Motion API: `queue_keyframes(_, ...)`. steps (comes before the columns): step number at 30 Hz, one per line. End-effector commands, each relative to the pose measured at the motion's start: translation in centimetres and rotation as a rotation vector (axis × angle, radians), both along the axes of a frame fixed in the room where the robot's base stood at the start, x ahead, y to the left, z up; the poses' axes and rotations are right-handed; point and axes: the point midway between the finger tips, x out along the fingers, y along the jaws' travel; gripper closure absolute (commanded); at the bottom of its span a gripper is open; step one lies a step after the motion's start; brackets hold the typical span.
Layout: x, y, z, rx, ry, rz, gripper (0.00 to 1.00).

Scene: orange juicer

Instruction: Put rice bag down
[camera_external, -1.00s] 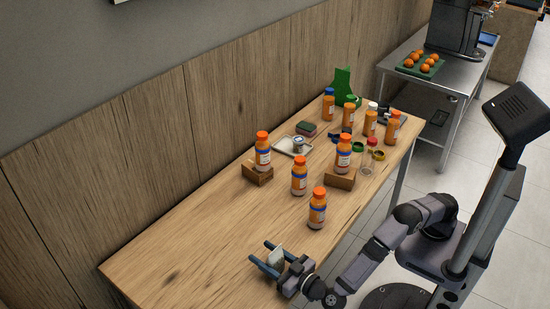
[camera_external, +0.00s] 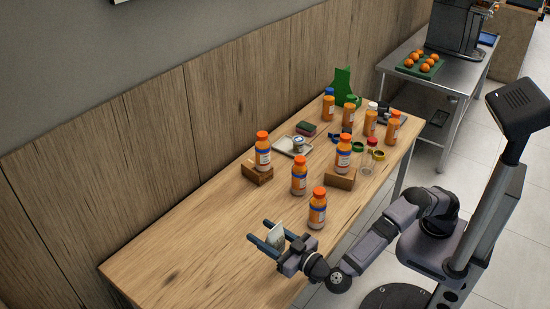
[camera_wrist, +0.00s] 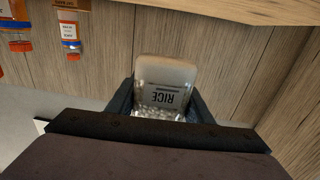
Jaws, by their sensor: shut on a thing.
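The rice bag (camera_external: 275,236) is a small pale packet between the fingers of my gripper (camera_external: 267,239). In the external view the gripper is over the near left part of the wooden table (camera_external: 180,260), and I cannot tell how high. In the wrist view the bag (camera_wrist: 165,85) is whitish and see-through, with grains and an upside-down "RICE" label. The dark fingers of my gripper (camera_wrist: 162,108) close on its two sides. The bag's lower end is hidden behind the gripper body.
Several orange juice bottles (camera_external: 317,210) stand right of the gripper, some on wooden blocks (camera_external: 257,173). A tray (camera_external: 291,146), a green holder (camera_external: 344,88) and jars (camera_external: 368,158) are farther back. The table's left part is bare. A steel side table (camera_external: 452,80) stands beyond.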

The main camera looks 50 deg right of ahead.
Motion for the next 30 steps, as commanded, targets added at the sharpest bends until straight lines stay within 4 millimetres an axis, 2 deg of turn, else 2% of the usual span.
queue_keyframes(5, 0.0, 0.0, 1.0, 0.001, -0.001, 0.000, 0.80)
queue_keyframes(11, 0.0, 0.0, 3.4, 0.001, -0.001, 0.000, 0.80)
queue_keyframes(17, 0.0, 0.0, 7.3, 0.001, -0.001, 0.000, 0.80)
queue_keyframes(30, 0.0, 0.0, 17.1, 0.001, -0.001, 0.000, 0.80)
